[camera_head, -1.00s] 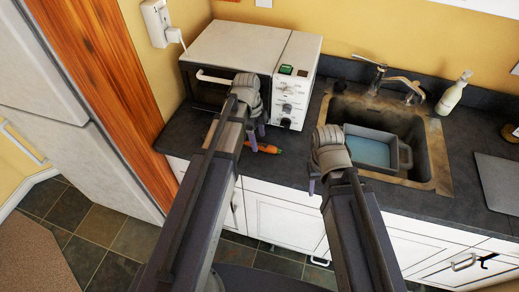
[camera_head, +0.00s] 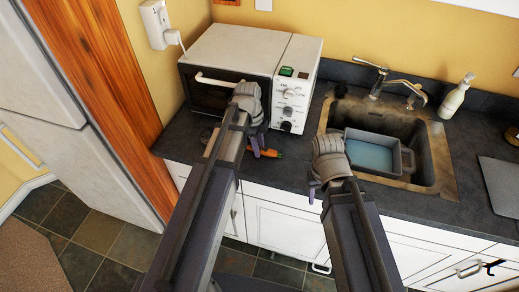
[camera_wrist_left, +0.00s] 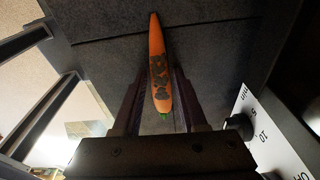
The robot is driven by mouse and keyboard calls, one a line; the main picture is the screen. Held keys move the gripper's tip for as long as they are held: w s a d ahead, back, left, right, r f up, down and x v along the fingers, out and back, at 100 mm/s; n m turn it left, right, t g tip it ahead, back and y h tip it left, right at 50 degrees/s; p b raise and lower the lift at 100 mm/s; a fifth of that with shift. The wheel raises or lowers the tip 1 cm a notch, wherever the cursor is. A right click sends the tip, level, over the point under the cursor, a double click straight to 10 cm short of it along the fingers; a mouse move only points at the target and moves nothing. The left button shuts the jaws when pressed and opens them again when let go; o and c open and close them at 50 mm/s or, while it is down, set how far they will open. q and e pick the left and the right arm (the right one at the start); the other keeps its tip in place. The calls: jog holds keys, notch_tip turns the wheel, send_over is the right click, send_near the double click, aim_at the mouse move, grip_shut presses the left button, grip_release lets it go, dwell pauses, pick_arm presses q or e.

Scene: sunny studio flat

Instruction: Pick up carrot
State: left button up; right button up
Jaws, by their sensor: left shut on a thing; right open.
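The orange carrot (camera_head: 270,153) lies at the counter's front edge, below the white microwave, and is partly hidden by my left gripper. My left gripper (camera_head: 257,149) is shut on it. In the left wrist view the carrot (camera_wrist_left: 157,60) sits lengthwise between the two dark fingers (camera_wrist_left: 157,95), with its green end toward the palm and dark patches on its side. I cannot tell whether it touches the counter. My right gripper (camera_head: 314,190) is open and empty over the counter's front edge, in front of the sink.
The microwave (camera_head: 235,48) stands close behind my left gripper. The sink (camera_head: 432,165) holds a grey basin (camera_head: 372,153). A soap bottle (camera_head: 455,98) stands behind it. A wooden panel (camera_head: 100,70) and white fridge (camera_head: 50,60) bound the left. A grey flat object (camera_head: 500,182) lies far right.

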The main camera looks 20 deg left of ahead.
pick_arm(q)
grip_shut()
jog(key=shift+r, duration=0.1)
notch_tip(320, 180, up, 10)
jog(key=p, duration=1)
